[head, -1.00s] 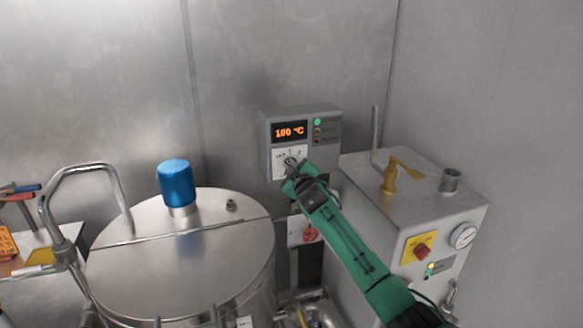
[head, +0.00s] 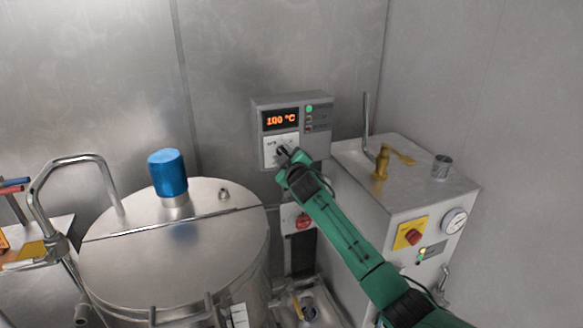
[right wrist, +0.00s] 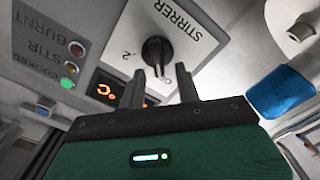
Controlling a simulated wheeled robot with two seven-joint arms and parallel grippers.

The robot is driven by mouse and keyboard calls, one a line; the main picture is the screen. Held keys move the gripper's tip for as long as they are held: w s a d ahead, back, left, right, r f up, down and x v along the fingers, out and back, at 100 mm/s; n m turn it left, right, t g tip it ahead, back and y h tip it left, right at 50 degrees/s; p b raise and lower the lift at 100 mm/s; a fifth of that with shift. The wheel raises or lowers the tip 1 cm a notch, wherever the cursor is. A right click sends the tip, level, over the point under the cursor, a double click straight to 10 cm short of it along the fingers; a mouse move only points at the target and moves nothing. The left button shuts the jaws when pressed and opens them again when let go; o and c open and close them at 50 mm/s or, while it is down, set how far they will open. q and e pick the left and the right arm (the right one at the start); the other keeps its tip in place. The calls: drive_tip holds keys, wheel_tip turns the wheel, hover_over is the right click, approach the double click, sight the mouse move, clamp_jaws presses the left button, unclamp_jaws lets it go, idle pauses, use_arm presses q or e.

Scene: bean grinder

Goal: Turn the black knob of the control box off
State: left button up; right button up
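The grey control box (head: 318,152) hangs on the back wall, with a lit orange display reading 100 °C and a green lamp on. Its white dial plate carries the black knob, which my right gripper (head: 286,157) mostly hides in the head view. In the right wrist view the black knob (right wrist: 157,50) stands on the plate marked STIRRER, its bar slightly tilted. The right gripper (right wrist: 160,69) is open, with one finger on each side of the knob's near end and gaps visible to both. Contact is not visible. My left gripper is not in view.
A steel kettle (head: 215,245) with a blue motor cap (head: 168,173) stands to the left. A steel cabinet (head: 365,185) with a brass lever (head: 382,160), a red-on-yellow switch (head: 411,233) and a gauge (head: 454,221) stands right. A red switch (head: 303,222) sits below the box.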

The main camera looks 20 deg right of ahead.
drive_tip(key=s+b, duration=0.4)
drive_tip(key=s, duration=0.9)
drive_tip(key=shift+d, duration=0.2)
drive_tip(key=s+d+f+m+g, duration=0.1)
drive_tip(key=s+f+g, duration=0.1)
drive_tip(key=f, duration=1.2)
drive_tip(key=s+d+f+m+g, duration=0.1)
drive_tip(key=s+f+g, duration=0.2)
drive_tip(key=f, duration=1.1)
drive_tip(key=s+d+f+m+g, duration=0.1)
drive_tip(key=s+f+g, duration=0.1)
drive_tip(key=f, duration=1.2)
drive_tip(key=s+f+m+g, duration=0.2)
drive_tip(key=s+f+g, duration=0.2)
drive_tip(key=s+f, duration=1.45)
drive_tip(key=s+f+g, duration=0.2)
drive_tip(key=s+f, duration=0.4)
drive_tip(key=s, duration=0.8)
drive_tip(key=s+a+f+m+g, duration=0.1)
drive_tip(key=s+f+g, duration=0.1)
drive_tip(key=s+f, duration=0.5)
drive_tip(key=s+a+f+m+g, duration=0.1)
drive_tip(key=s+f, duration=0.6)
drive_tip(key=s, duration=1.3)
drive_tip(key=shift+s+g+h, duration=0.3)
drive_tip(key=shift+s+g, duration=0.05)
drive_tip(key=shift+g, duration=0.15)
